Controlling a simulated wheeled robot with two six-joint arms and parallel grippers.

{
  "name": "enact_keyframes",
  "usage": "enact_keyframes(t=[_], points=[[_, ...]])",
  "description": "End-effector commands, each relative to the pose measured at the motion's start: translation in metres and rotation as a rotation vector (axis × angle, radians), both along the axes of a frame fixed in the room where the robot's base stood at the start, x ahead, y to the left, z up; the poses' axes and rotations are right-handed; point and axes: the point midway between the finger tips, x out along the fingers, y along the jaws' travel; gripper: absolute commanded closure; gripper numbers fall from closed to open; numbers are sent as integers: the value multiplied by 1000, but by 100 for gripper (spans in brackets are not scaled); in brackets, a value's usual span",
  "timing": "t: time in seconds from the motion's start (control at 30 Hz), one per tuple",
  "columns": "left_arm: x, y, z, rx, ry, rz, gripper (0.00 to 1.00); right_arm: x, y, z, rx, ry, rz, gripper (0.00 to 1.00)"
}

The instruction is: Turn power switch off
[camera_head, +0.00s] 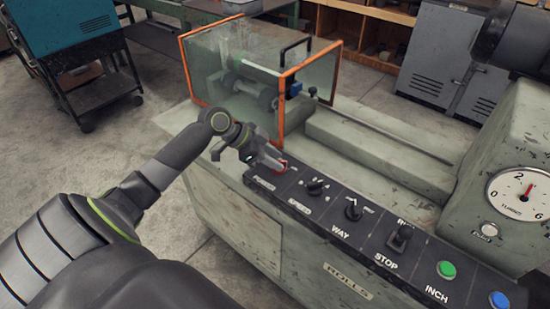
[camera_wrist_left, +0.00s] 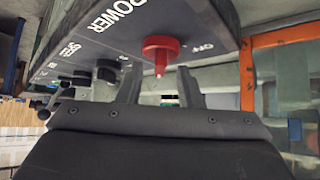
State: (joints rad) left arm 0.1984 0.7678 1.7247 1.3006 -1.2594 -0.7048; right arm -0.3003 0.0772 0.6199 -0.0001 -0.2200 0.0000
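The red power switch (camera_head: 281,168) is at the left end of the dark control panel (camera_head: 338,204) on the machine's front edge. In the left wrist view the red knob (camera_wrist_left: 160,47) stands out from the panel between the words POWER and OFF. My left gripper (camera_head: 268,158) is right at the switch and partly hides it. In the left wrist view its two fingers (camera_wrist_left: 158,88) are spread, with the tip of the knob between them; I see a gap on both sides. My right gripper is not in view.
To the right along the panel are the speed knob (camera_head: 315,187), the way knob (camera_head: 353,209), a stop lever (camera_head: 400,237), and green and blue buttons. An orange-framed clear guard (camera_head: 280,105) stands just behind my gripper. Open floor lies to the left of the machine.

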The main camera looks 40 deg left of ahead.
Motion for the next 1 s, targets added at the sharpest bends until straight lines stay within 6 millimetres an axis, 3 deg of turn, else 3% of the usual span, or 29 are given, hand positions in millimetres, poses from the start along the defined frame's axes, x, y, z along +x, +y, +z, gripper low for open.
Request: enact_keyframes(t=[0.4, 0.67, 1.0], points=[[3, -4, -5, 1, 1, 0, 67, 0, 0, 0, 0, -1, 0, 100], [3, -3, -5, 1, 1, 0, 100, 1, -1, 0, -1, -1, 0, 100], [2, -4, -3, 1, 0, 23, 100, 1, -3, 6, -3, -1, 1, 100]])
